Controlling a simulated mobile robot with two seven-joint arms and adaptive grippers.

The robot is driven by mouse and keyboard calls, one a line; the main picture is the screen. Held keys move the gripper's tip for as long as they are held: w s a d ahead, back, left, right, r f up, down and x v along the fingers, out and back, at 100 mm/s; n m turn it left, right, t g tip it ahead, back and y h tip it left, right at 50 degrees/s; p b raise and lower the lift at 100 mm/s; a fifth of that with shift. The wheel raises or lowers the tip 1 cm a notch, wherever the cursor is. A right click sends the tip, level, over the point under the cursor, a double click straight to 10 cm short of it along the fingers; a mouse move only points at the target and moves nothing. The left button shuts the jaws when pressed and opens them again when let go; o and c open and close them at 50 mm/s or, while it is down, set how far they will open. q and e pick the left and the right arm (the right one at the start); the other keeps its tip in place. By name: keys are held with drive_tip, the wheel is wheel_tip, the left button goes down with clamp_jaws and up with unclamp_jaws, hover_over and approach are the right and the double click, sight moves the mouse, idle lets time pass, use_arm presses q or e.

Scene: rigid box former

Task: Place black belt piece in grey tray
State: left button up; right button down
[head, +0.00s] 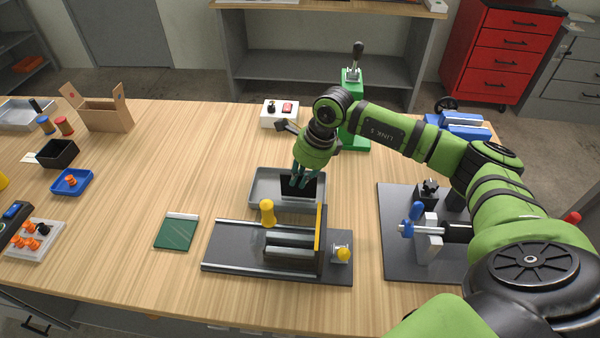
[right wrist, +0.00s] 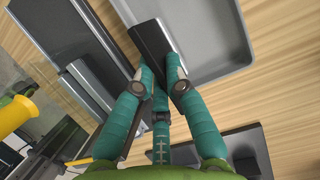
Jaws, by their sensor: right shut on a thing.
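The black belt piece (head: 300,187) is a flat dark strip over the right part of the grey tray (head: 259,190). My right gripper (head: 301,183) has its teal fingers shut on the belt piece from above. In the right wrist view the belt piece (right wrist: 156,45) sticks out beyond the fingertips (right wrist: 160,82) and overlaps the tray (right wrist: 205,35). I cannot tell whether the belt piece touches the tray floor. The fingers hide part of it. My left gripper is in neither view.
A dark fixture (head: 230,253) with a yellow knob handle stands just in front of the tray. A green pad (head: 176,233) lies to the left. A grey plate with a clamp (head: 427,240) is to the right, and a green press (head: 352,100) stands behind. Table left of the tray is clear.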

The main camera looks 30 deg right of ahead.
drive_tip(key=shift+f, duration=0.45)
drive_tip(key=c, duration=1.3)
unclamp_jaws()
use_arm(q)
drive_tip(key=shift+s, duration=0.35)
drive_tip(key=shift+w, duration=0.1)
use_arm(e)
drive_tip(key=shift+r, duration=0.1)
drive_tip(key=shift+r, duration=0.15)
drive_tip(key=shift+d+r+b, duration=0.15)
drive_tip(key=shift+r+b, duration=0.15)
use_arm(q)
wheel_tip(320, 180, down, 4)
drive_tip(key=b, duration=0.3)
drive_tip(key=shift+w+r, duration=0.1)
use_arm(e)
drive_tip(key=v, duration=1.1)
drive_tip(key=shift+s+r, duration=0.1)
drive_tip(key=shift+s, duration=0.1)
